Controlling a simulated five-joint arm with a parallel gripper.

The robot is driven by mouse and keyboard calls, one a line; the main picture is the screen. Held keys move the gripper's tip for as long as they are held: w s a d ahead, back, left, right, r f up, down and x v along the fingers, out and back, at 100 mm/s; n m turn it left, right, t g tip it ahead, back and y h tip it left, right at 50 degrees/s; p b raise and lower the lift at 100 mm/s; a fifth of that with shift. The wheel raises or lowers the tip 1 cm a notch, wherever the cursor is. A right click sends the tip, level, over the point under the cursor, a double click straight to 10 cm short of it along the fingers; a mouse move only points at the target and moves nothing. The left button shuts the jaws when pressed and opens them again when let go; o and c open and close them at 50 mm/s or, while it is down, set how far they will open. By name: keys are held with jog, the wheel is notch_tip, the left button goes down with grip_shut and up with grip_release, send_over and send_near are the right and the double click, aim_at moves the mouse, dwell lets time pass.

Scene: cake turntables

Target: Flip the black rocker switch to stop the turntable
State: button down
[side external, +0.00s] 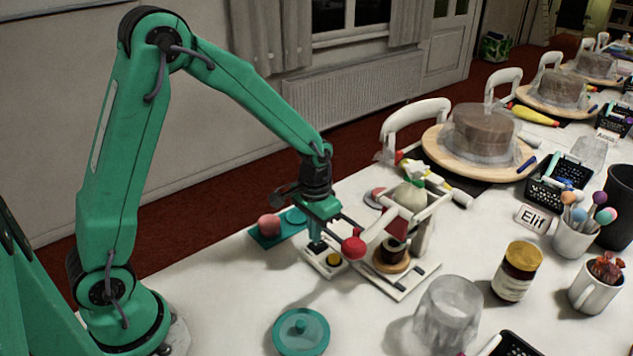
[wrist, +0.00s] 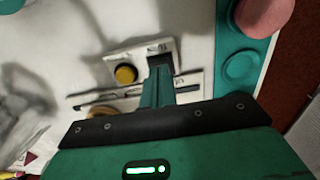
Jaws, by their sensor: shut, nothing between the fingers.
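A white switch plate (side external: 338,270) lies on the table, with a round yellow button (side external: 333,259) on it. The plate also shows in the wrist view (wrist: 145,50), the yellow button (wrist: 125,74) beside my fingers. The black rocker switch (wrist: 163,60) shows only as a dark patch at the fingertips, mostly hidden; its position cannot be told. My gripper (side external: 317,247) is shut and empty, pointing down at the plate. Whether the tips touch the rocker is unclear.
A larger cake stands behind.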

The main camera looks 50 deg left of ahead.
aim_at(313, 245)
jog(key=shift+f, duration=0.85)
dwell(0.7)
jog(key=shift+r, duration=3.5)
jog(key=shift+r, duration=0.1)
jog(key=s+a+r+t, duration=0.1)
jog(key=s+r+t, duration=0.4)
jog(key=s+r, duration=0.9)
jog(key=shift+s+r+t, duration=0.15)
jog(key=shift+s+t, duration=0.15)
jog(key=shift+s, duration=1.65)
